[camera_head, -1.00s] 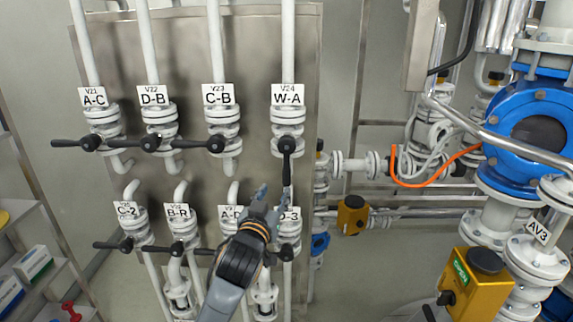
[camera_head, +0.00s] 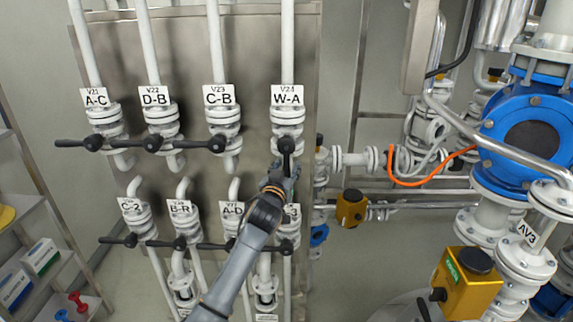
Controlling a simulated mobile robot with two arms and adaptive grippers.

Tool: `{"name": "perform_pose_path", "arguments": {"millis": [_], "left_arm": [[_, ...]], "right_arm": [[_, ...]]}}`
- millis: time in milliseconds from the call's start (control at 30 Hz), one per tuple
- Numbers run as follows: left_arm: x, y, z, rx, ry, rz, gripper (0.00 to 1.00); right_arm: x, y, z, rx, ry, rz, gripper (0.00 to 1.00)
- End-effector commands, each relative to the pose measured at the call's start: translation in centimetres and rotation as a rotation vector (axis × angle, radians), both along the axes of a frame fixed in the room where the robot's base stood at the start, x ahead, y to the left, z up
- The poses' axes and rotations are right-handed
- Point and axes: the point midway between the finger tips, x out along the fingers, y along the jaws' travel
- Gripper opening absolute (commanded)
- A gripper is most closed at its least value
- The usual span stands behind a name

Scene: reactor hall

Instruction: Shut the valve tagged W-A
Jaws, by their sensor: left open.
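The valve tagged W-A (camera_head: 286,122) is white and stands at the upper right of the metal panel, below its label (camera_head: 288,95). Its black lever (camera_head: 286,146) hangs down from the hub, in line with the pipe. My left gripper (camera_head: 284,173) is open at the lever's lower part and hides it. I cannot tell whether the fingers touch the lever. My right gripper is not in view.
Valves A-C (camera_head: 105,125), D-B (camera_head: 161,125) and C-B (camera_head: 222,125) stand to the left with levers crosswise. A lower row, including C-2 (camera_head: 135,220), lies below. My left forearm covers part of the lower right valve. Yellow-boxed valves and blue-flanged pipework (camera_head: 520,130) stand right.

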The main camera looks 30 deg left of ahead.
Motion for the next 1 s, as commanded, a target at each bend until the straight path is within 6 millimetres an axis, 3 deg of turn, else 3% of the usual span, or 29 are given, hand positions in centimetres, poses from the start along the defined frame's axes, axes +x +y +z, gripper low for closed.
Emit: {"name": "perform_pose_path", "arguments": {"millis": [333, 567, 1000], "left_arm": [[0.3, 0.1, 0.0, 0.000, -0.001, 0.000, 0.43], [0.3, 0.1, 0.0, 0.000, -0.001, 0.000, 0.00], [1.3, 0.1, -0.2, 0.020, 0.013, 0.000, 0.00]], "right_arm": [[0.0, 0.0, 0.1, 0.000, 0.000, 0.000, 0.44], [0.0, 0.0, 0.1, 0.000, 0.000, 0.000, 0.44], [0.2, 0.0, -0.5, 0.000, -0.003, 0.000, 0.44]]}}
